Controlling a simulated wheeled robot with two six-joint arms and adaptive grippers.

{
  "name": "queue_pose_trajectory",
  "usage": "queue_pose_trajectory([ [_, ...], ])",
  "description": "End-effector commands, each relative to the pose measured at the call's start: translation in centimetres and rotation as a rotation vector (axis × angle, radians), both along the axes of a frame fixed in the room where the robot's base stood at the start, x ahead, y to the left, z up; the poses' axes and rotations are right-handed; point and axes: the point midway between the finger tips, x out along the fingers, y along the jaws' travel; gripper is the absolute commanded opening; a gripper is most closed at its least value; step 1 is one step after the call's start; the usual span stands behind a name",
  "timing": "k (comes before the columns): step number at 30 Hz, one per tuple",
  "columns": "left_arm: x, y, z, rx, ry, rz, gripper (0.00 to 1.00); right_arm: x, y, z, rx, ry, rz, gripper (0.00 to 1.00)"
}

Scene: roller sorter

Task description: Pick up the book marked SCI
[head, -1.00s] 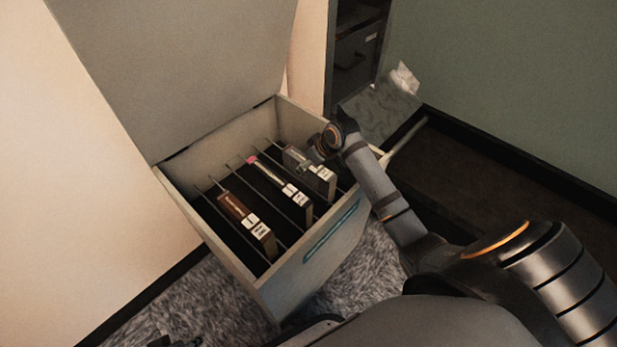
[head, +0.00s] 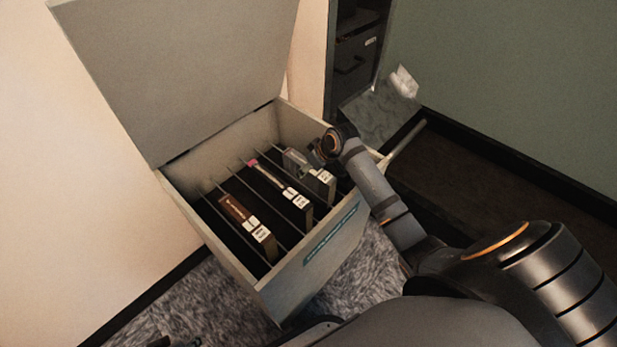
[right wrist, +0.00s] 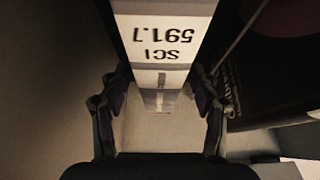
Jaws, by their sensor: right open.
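The SCI book (right wrist: 160,40) fills the top middle of the right wrist view, its white label reading SCI 591.7 upside down. In the head view the grey book (head: 297,160) at the right end of the row, beside my right gripper (head: 318,153), appears to be this one. It stands in a slot of the open bin (head: 228,135). My right gripper (right wrist: 158,92) is open, one finger on each side of the book's spine, with gaps visible. The fingertips are hard to see in the head view. My left gripper is not clearly in view.
A brown book (head: 240,215) and a dark book with a pink end (head: 280,185) stand in other slots, with thin metal dividers between. The bin's raised lid (head: 180,70) leans behind. Grey carpet (head: 175,305) lies in front.

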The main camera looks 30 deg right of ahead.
Motion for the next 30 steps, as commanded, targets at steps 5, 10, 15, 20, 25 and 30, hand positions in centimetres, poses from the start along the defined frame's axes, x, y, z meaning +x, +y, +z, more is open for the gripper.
queue_pose_trajectory([
  [5, 0.0, 0.0, -0.02, 0.0, 0.0, 0.0, 0.4, -0.01, 0.0, -0.03, 0.0, 0.0, 0.0, 0.55],
  [10, 0.0, 0.0, -0.02, 0.0, 0.0, 0.0, 0.4, 0.0, 0.0, -0.01, 0.0, 0.0, 0.0, 0.32],
  [15, 0.0, 0.01, -0.02, 0.0, 0.0, 0.0, 0.4, 0.0, 0.0, -0.01, 0.0, 0.0, 0.0, 0.09],
  [20, 0.0, 0.0, -0.02, 0.0, 0.0, 0.0, 0.4, -0.01, 0.0, 0.0, 0.0, 0.0, 0.0, 0.0],
  [25, -0.01, 0.0, -0.01, 0.0, 0.0, 0.0, 0.4, 0.05, 0.01, 0.11, 0.0, -0.003, 0.0, 0.0],
  [30, -0.01, 0.0, -0.22, 0.0, 0.0, 0.0, 0.4, 0.07, 0.0, 0.06, 0.0, -0.003, 0.0, 0.0],
])
